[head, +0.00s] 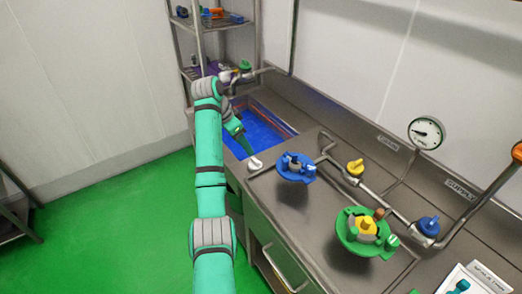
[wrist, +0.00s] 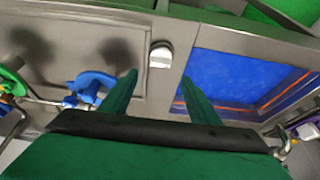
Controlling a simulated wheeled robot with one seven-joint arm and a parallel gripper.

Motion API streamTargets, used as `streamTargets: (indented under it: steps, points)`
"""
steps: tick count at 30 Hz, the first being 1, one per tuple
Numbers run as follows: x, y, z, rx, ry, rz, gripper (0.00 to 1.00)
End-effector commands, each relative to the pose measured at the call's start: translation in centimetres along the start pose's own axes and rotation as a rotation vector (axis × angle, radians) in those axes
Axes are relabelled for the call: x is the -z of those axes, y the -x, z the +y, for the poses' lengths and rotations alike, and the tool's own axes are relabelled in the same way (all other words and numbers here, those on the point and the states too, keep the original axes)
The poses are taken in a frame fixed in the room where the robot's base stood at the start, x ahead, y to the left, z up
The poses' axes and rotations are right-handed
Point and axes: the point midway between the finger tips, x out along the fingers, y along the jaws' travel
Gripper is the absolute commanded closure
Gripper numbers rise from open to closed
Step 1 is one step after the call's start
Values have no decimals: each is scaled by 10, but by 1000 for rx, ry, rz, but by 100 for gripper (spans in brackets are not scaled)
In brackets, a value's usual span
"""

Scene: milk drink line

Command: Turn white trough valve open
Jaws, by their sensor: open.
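The white valve knob (head: 254,163) sits on the steel counter at the near corner of the blue trough (head: 262,135). In the wrist view the white knob (wrist: 160,54) shows upright and whole, with a grey end, just beyond and between the tips of my gripper (wrist: 158,80). My gripper's two green fingers are open and spread on either side, with nothing between them. In the head view my gripper (head: 245,148) is just behind the knob, partly hidden by my arm. I cannot tell the height gap, and no contact shows.
A blue valve body (head: 296,167) stands on the counter right of the knob, with a green one (head: 366,232) farther right. A shelf rack (head: 205,25) stands behind the trough.

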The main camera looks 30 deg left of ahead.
Motion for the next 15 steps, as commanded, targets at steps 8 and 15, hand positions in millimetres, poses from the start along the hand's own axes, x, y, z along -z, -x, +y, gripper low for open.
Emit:
streamTargets:
  steps: [8, 15]
  points:
    - [6, -9, 1, 0, -6, 4, 44]
    - [4, -29, 3, -5, -4, 1, 44]
